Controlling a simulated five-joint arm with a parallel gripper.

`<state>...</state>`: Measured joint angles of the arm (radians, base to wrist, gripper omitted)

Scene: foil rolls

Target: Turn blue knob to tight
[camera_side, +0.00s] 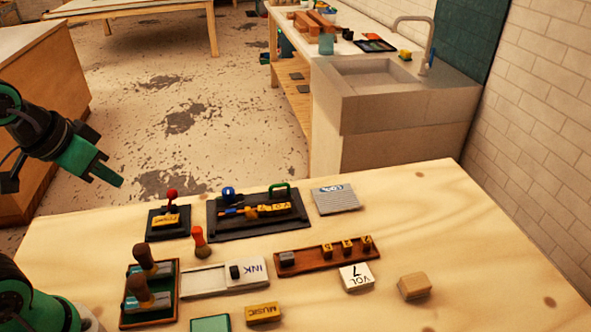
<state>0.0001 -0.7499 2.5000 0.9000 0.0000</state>
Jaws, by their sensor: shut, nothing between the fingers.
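A blue knob (228,194) stands at the back left of a black panel (290,227) on the wooden table. The panel also carries a green handle and an orange-yellow label piece. The knob is small here, and I cannot read its setting or any tight mark. My gripper (119,182) is in the air at the left, beyond the table's back left edge. It is shut and empty, well apart from the knob and left of it.
A red-topped lever (171,197) on a black base stands left of the panel. An orange-red peg (199,240), a slider tray (205,281), brown-knobbed levers (143,257) and a brown rack (312,258) sit in front. The table's right side is mostly clear.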

